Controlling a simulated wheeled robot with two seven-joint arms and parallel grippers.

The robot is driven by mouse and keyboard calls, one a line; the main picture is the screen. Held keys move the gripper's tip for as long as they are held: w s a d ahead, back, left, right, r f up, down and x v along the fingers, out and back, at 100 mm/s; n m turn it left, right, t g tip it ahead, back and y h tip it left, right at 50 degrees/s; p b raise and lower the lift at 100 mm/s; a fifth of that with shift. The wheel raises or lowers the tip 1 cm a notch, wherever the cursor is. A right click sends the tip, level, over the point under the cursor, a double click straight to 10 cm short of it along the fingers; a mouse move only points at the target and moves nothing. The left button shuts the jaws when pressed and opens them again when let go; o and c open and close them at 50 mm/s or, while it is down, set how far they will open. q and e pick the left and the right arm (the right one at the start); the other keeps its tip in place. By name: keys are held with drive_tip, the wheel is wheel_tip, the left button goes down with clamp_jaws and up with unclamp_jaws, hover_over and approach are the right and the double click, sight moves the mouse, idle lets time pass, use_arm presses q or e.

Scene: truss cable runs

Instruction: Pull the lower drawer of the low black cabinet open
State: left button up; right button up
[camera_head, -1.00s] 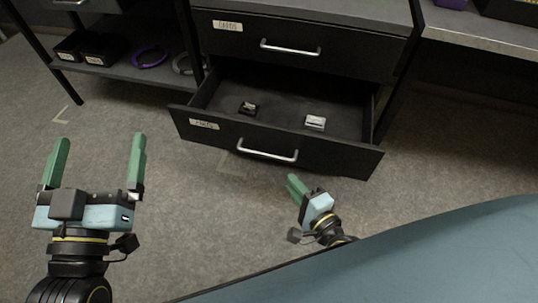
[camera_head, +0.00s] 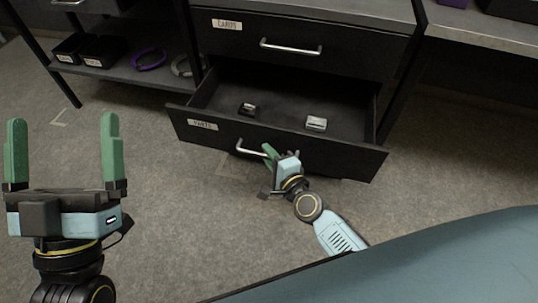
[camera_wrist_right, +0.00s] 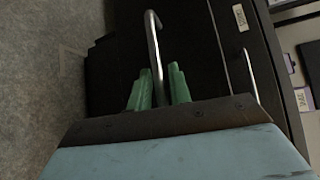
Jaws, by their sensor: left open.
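The low black cabinet (camera_head: 300,20) stands at the top of the head view. Its lower drawer (camera_head: 350,160) is pulled out and shows a dark interior with two small items. The lower drawer's bar handle (camera_head: 250,151) is partly hidden by my right gripper (camera_head: 279,153). In the right wrist view, the handle (camera_wrist_right: 154,40) runs down between the green fingers of my right gripper (camera_wrist_right: 160,85), which are close together on it. My left gripper (camera_head: 62,150) is open and empty above the floor at the left.
The upper drawer (camera_head: 300,55) is closed. A small black item (camera_head: 247,109) and a silver item (camera_head: 316,123) lie in the lower drawer. A shelf at the left holds black bins (camera_head: 100,50) and a purple ring (camera_head: 150,60). Floor before the drawer is clear.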

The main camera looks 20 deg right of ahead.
drive_tip(key=shift+c, duration=0.3)
clamp_jaws()
drive_tip(key=s+a, duration=0.2)
drive_tip(key=s, duration=0.1)
drive_tip(key=s+a, duration=0.1)
drive_tip(key=shift+s+p, duration=0.15)
drive_tip(key=shift+p, duration=0.25)
use_arm(q)
drive_tip(key=shift+w+d+f+g, duration=0.1)
drive_tip(key=shift+w+f+g, duration=0.3)
drive_tip(key=shift+g, duration=0.2)
use_arm(e)
drive_tip(key=shift+o, duration=0.3)
unclamp_jaws()
drive_tip(key=shift+d, duration=0.1)
